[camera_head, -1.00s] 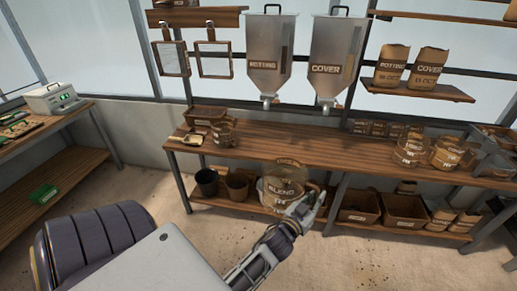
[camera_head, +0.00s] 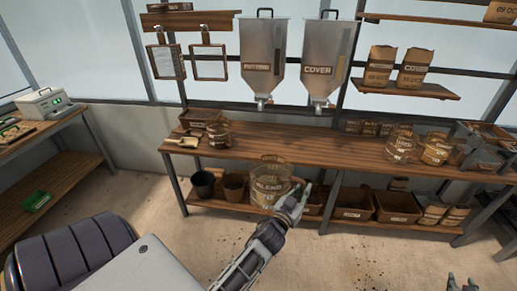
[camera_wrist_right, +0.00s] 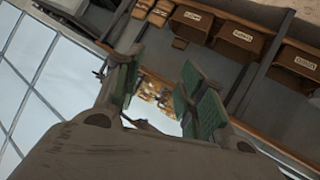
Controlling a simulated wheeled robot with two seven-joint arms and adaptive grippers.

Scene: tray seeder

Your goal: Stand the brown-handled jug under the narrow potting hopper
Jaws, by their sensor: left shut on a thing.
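A clear jug (camera_head: 268,186) marked BLEND, with contents inside, is held upright in front of the bench by my left gripper (camera_head: 297,200). The gripper is shut at the jug's right side and covers its handle, so the handle colour cannot be told. The potting hopper (camera_head: 263,50) is the left of two metal hoppers on the wall, its spout above the bench (camera_head: 300,142). The jug is lower and nearer than this spout. My right gripper (camera_head: 465,284) is at the lower right edge; in the right wrist view its fingers (camera_wrist_right: 155,80) are apart and empty.
The cover hopper (camera_head: 319,50) hangs at the right. Another jug (camera_head: 216,135), a scoop (camera_head: 183,141) and a wooden box stand on the bench's left; more jugs (camera_head: 436,151) stand on its right. The bench below the hoppers is clear. Pots and crates fill the lower shelf.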

